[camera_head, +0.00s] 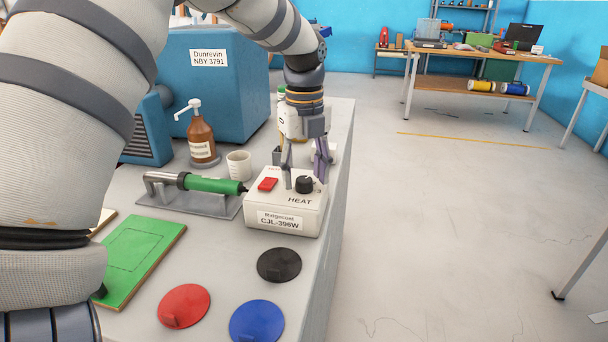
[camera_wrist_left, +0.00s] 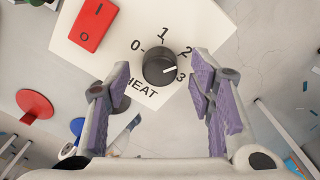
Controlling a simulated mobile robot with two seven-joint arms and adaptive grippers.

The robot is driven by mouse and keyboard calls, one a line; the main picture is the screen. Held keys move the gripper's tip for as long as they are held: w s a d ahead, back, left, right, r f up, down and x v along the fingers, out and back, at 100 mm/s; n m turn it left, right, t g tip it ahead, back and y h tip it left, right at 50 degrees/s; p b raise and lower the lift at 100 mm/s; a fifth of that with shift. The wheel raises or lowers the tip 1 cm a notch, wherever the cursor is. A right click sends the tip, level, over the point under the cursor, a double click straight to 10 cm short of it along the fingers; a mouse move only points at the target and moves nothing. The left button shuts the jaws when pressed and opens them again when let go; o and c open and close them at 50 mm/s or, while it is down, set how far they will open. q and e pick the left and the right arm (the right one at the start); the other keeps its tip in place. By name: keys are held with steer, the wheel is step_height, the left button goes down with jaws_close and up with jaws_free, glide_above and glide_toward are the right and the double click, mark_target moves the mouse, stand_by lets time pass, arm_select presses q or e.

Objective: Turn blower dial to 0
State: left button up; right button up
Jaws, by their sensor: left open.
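The black dial (camera_head: 305,184) sits on top of a white control box (camera_head: 289,220) marked HEAT, at the bench's right side. In the left wrist view the dial (camera_wrist_left: 159,67) has the numbers 0, 1, 2 and 3 around it. Its white mark points right, close to the 3. My left gripper (camera_head: 304,172) is open and points down over the box, its fingers on either side of the dial. In the wrist view its fingers (camera_wrist_left: 160,92) are spread, with clear gaps to the dial. My right gripper is not in view.
A red switch (camera_head: 268,184) is beside the dial. A green-handled tool (camera_head: 212,185) lies on a stand to the left, with a white cup (camera_head: 239,165) and a brown pump bottle (camera_head: 200,139) behind. Black, red and blue discs lie in front. Open floor is right of the bench.

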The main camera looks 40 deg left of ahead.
arm_select(q)
steer(key=shift+f, duration=0.45)
jaws_close()
steer(key=c, duration=1.2)
jaws_free()
